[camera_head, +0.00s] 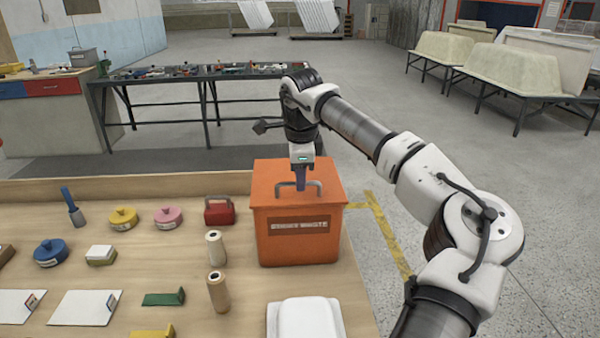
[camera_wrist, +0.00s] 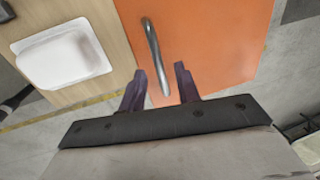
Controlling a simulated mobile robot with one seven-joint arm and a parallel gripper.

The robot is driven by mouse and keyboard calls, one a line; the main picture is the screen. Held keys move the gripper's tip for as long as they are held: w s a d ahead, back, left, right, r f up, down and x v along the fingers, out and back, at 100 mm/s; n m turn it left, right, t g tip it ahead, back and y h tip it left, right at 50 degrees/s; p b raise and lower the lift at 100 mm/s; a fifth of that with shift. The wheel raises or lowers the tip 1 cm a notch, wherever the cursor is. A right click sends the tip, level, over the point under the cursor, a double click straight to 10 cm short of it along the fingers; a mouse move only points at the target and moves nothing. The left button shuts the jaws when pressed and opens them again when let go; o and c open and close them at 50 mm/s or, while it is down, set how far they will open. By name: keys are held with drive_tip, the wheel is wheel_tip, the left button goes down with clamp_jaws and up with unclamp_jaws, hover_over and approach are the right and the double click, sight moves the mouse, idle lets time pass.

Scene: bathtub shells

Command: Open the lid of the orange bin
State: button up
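The orange bin (camera_head: 300,245) stands at the right end of the wooden table, its lid (camera_head: 325,180) closed flat on top. A grey metal handle (camera_head: 280,188) rises from the lid. My gripper (camera_head: 300,184) points down at the handle from above. In the wrist view, my gripper (camera_wrist: 160,82) is open, its two dark fingers apart. The near end of the handle (camera_wrist: 152,50) shows between them, and the rest runs beyond the fingertips over the orange lid (camera_wrist: 215,40). I cannot tell whether either finger touches the handle.
A white tub-shaped piece (camera_head: 305,320) lies in front of the bin. Two spools (camera_head: 217,292) and a red box (camera_head: 219,211) stand to the bin's left. The wooden table (camera_head: 190,320) holds several other small items. Open floor lies right of the bin.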

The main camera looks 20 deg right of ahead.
drive_tip(key=shift+f, duration=0.25)
clamp_jaws()
drive_tip(key=shift+w+r, duration=0.1)
drive_tip(key=shift+r, duration=0.15)
